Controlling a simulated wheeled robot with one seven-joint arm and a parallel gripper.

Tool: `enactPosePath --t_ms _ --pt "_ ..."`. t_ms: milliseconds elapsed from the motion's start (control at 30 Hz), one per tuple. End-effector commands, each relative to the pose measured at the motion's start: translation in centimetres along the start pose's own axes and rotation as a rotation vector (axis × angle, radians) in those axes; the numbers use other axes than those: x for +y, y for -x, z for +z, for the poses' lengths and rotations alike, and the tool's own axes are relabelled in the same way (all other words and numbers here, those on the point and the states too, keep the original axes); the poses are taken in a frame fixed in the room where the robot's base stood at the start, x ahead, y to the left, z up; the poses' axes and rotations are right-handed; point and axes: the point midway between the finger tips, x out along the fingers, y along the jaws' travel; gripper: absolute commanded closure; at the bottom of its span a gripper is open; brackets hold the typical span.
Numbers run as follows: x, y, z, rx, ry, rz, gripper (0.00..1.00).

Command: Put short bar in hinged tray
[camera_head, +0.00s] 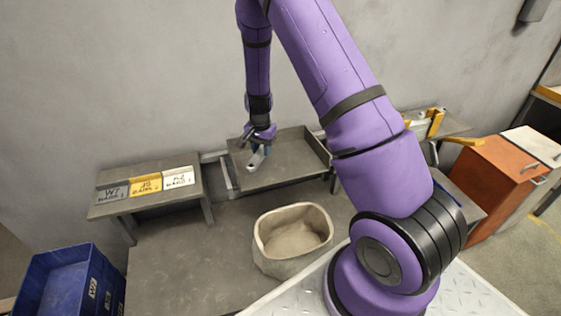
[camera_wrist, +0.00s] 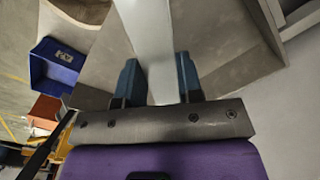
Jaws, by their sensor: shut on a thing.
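A pale grey short bar (camera_head: 257,160) is held in my gripper (camera_head: 262,146), with its lower end showing below the fingers in the head view. In the wrist view the bar (camera_wrist: 147,30) runs up from between the two blue-grey fingertips of my gripper (camera_wrist: 158,78), which are shut on it. A shallow grey tray with low raised sides (camera_head: 300,176), which looks like the hinged tray, stands against the wall. The bar is over the tray's left part in the head view. I cannot tell whether the bar touches the tray floor.
A tan rounded bin (camera_head: 262,246) stands in front of the tray. A low grey table (camera_head: 100,208) with several labelled plates (camera_head: 147,185) is at the left. A blue crate (camera_head: 105,290) is at the lower left. An orange cabinet (camera_head: 490,170) stands at the right.

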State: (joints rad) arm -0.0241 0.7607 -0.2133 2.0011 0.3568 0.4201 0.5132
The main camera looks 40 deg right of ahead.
Motion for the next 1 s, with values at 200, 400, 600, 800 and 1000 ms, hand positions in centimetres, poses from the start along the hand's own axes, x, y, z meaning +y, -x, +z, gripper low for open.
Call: enactPosePath --t_ms 200,400,600,800,1000 --pt "2.0 0.3 -3.8 0.000 -0.499 -0.003 0.97" --pt "3.3 0.5 -5.8 -0.001 -0.789 -0.006 0.97" --pt "3.7 -0.5 -6.4 -0.003 -0.880 -0.004 0.97" --pt "3.7 -4.0 -6.4 -0.003 -0.881 -0.003 0.97" --pt "3.6 -5.7 -6.4 -0.002 -0.879 -0.006 0.97"
